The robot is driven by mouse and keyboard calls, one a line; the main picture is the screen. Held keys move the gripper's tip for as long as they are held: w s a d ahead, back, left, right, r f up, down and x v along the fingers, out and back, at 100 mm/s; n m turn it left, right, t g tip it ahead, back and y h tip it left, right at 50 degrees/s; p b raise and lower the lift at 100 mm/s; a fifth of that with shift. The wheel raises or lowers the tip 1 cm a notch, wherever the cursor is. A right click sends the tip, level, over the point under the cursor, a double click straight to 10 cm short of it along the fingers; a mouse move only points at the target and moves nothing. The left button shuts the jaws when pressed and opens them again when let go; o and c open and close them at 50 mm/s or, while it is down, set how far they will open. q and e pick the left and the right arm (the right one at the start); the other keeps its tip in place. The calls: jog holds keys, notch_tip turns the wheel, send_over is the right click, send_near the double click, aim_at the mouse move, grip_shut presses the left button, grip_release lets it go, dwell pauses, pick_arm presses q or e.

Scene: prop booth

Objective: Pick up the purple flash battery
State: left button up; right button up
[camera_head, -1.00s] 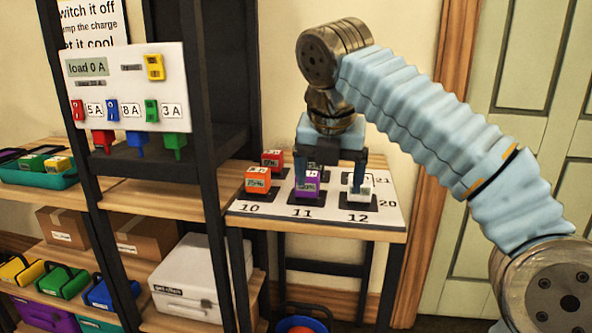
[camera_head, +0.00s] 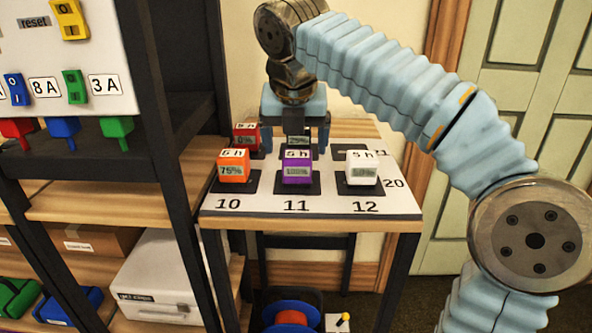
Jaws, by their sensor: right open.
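The purple flash battery (camera_head: 297,168) stands on a dark pad at position 11 in the front row of the white numbered board (camera_head: 335,205). Its top reads "5 h" and it has a small grey display on the front. My right gripper (camera_head: 295,143) is open, pointing down behind the purple battery, over the back row. A dark green battery (camera_head: 298,141) shows between its fingers, partly hidden behind the purple one. The gripper does not touch the purple battery as far as I can see. My left gripper is not in view.
An orange battery (camera_head: 233,166) stands left of the purple one and a white battery (camera_head: 361,168) right of it. A red battery (camera_head: 246,137) is behind the orange one. A black shelf post (camera_head: 160,120) rises left of the table.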

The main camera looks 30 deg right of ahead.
aim_at(297, 153)
jog(key=b+x, duration=0.1)
jog(key=x, duration=0.5)
jog(key=shift+s+d+f, duration=0.1)
jog(key=shift+d, duration=0.1)
jog(key=shift+c, duration=0.3)
jog(key=c, duration=1.2)
jog(key=shift+c, duration=0.2)
jog(key=shift+a+r, duration=0.1)
jog(key=shift+r, duration=0.5)
jog(key=v, duration=0.2)
jog(key=p+v, duration=0.1)
jog(key=shift+w+r, duration=0.2)
jog(key=shift+r, duration=0.1)
jog(key=s+a+r+p, duration=0.1)
jog(key=s+a+r, duration=0.5)
jog(key=s, duration=0.5)
jog(key=v, duration=0.2)
jog(key=shift+r, duration=0.35)
